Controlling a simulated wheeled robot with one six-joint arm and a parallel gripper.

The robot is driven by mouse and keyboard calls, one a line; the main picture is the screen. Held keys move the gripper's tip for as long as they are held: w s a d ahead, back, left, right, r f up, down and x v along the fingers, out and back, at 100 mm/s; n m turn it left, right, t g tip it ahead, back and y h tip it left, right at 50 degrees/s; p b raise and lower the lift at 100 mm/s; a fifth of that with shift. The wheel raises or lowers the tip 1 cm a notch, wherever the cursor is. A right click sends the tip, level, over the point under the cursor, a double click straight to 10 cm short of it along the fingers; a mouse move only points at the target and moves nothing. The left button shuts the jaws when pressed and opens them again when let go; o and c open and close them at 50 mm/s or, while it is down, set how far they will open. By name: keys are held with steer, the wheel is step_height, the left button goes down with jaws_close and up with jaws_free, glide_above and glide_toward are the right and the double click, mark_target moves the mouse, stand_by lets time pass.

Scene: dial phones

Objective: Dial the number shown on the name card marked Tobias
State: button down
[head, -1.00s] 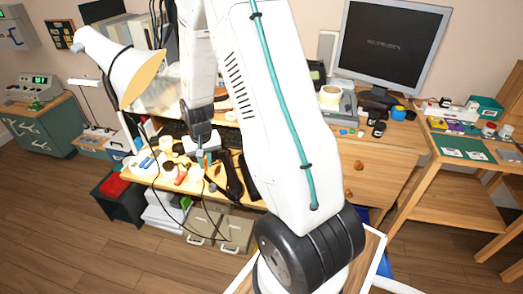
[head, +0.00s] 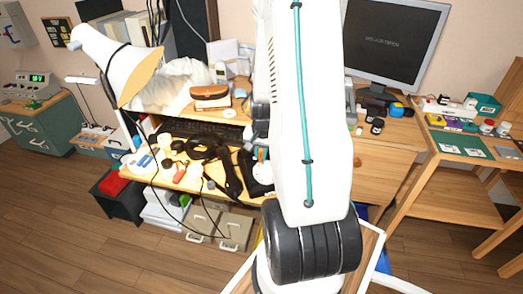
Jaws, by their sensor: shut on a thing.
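My gripper (head: 261,146) is mostly hidden behind my white arm over the wooden desk. A small strip of it shows at the arm's left edge, shut on a slim orange-and-teal object (head: 262,155). A small pale upright device (head: 220,73) with a dark top, possibly a phone, stands at the back of the desk beside white cards (head: 225,50). No writing on the cards can be read, so I cannot tell whether one is marked Tobias. Dark curved objects (head: 228,180) lie on the front of the desk; I cannot tell whether any is a phone.
A brown case (head: 211,96) lies on the raised shelf. A white lamp (head: 115,65) leans in at the left. Several small items (head: 165,163) crowd the desk's front left. A monitor (head: 393,40) stands at the right. The floor (head: 60,240) is clear at the lower left.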

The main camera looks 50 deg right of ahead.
steer(key=shift+w+d+f, duration=0.15)
steer(key=shift+f, duration=0.4)
steer(key=shift+f, duration=0.1)
steer(key=shift+w+f, duration=0.15)
steer(key=shift+f, duration=0.1)
steer(key=shift+w+d+f, duration=0.1)
steer(key=shift+w+f, duration=0.05)
steer(key=shift+f, duration=0.3)
stand_by(0.7)
steer(key=shift+s+d+r, duration=0.1)
steer(key=shift+s+d, duration=0.15)
steer(key=shift+d, duration=0.4)
stand_by(0.3)
